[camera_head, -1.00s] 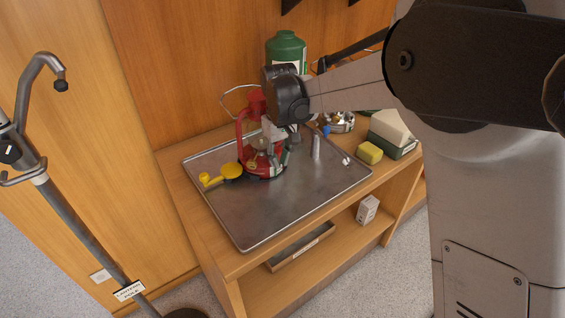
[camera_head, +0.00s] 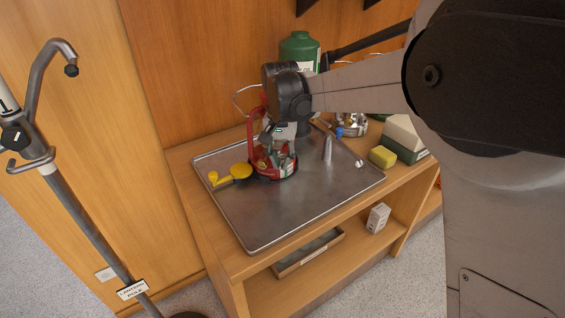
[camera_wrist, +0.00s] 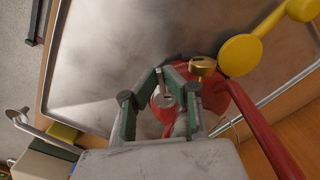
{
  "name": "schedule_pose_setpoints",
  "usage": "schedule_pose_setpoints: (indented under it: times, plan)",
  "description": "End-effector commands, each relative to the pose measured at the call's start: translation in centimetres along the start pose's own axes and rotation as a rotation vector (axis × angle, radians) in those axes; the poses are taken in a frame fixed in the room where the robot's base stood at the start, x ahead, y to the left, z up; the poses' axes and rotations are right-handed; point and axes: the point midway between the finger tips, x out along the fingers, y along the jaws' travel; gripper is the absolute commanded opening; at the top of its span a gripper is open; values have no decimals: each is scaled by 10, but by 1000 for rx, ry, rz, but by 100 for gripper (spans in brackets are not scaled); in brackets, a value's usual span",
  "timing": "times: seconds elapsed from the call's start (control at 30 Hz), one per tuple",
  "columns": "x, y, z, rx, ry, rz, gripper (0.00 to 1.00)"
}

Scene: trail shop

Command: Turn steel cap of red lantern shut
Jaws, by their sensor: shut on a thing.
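The red lantern (camera_head: 259,160) stands upright on the metal tray, and its red frame and base also show in the wrist view (camera_wrist: 262,128). My gripper (camera_wrist: 166,76) points down over the lantern, its green fingers closed around the small steel cap (camera_wrist: 165,98). A brass fitting (camera_wrist: 202,66) sits on the lantern just beside the fingers. In the head view my wrist (camera_head: 285,92) covers part of the lantern's top, and the cap cannot be made out there.
The tray (camera_head: 265,222) is bare at the front. A small steel cylinder (camera_head: 328,149) and a yellow sponge (camera_head: 383,156) are at right. A green canister (camera_head: 299,48) stands behind. A pole (camera_head: 85,220) stands at left.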

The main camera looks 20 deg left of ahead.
Motion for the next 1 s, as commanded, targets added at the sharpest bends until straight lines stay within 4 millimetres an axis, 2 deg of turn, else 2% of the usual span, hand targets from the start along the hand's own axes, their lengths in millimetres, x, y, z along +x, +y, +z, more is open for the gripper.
schedule_pose_setpoints:
  times: [0.57,0.6,0.7,1.0]
  plan:
    - [-1,-2,0,29,1,-1,0]
    - [-1,-2,0,29,1,-1,13]
    - [0,-2,0,28,1,-1,26]
    - [-2,-1,0,28,0,0,26]
